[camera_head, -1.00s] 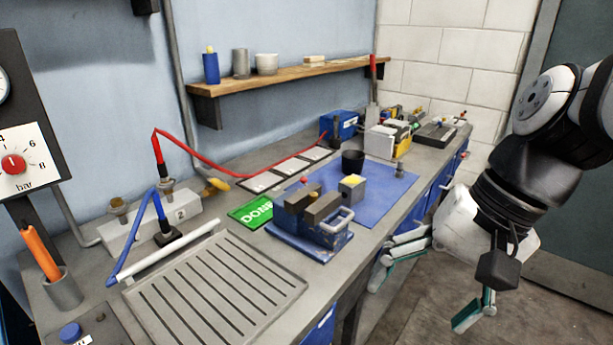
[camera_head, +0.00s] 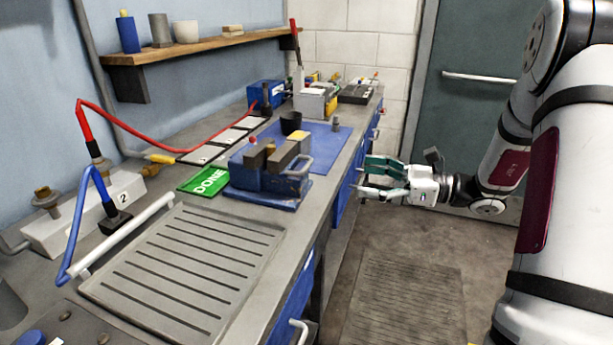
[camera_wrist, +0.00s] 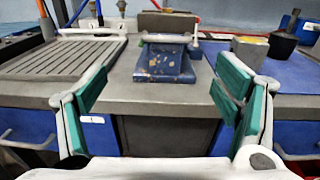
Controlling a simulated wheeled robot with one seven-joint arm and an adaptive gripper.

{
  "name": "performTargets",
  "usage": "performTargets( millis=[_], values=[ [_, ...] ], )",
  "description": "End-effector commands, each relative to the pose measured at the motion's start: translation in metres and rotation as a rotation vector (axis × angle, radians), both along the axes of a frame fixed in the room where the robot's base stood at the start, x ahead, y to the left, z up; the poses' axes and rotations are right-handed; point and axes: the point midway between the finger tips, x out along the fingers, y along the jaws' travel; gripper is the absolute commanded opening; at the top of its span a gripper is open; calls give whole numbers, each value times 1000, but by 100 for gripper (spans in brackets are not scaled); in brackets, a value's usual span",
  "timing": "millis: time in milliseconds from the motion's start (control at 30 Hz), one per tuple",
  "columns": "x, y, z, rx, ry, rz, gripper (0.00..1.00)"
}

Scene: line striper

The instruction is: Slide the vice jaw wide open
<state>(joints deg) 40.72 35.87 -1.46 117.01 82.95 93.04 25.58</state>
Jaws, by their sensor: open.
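The vice (camera_head: 262,180) is a worn blue block with two grey-brown jaws, standing on the bench right of the ribbed tray. Its jaws (camera_head: 281,155) sit close together, with a small gap between them. A pale bar handle (camera_head: 300,165) is on its right side. In the wrist view the vice (camera_wrist: 165,66) is straight ahead, with the handle (camera_wrist: 166,38) across its front. My gripper (camera_head: 368,180) is in front of the bench edge, apart from the vice. In the wrist view my gripper (camera_wrist: 165,105) is open and empty, its green-padded fingers wide apart.
The ribbed tray (camera_head: 185,262) lies left of the vice. A green DONE card (camera_head: 205,181) lies behind it. A blue mat (camera_head: 325,145) with a black cup (camera_head: 291,122) is beyond it. The bench front has blue drawers with handles. The floor right of the bench is clear.

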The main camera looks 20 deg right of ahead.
Motion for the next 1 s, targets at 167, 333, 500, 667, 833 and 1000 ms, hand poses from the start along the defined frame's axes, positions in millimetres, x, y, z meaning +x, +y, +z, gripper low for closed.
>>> performTargets(
  millis=[167, 333, 500, 667, 833, 1000],
  values=[
    [8, -7, -6, 35, 4, -33, 83],
    [20, 11, -5, 34, 3, -29, 83],
    [39, 38, -5, 32, 3, -28, 83],
    [57, 64, -5, 32, 3, -27, 83],
    [73, 86, -5, 32, 3, -29, 83],
    [83, 98, -5, 32, 3, -30, 83]
  ],
)
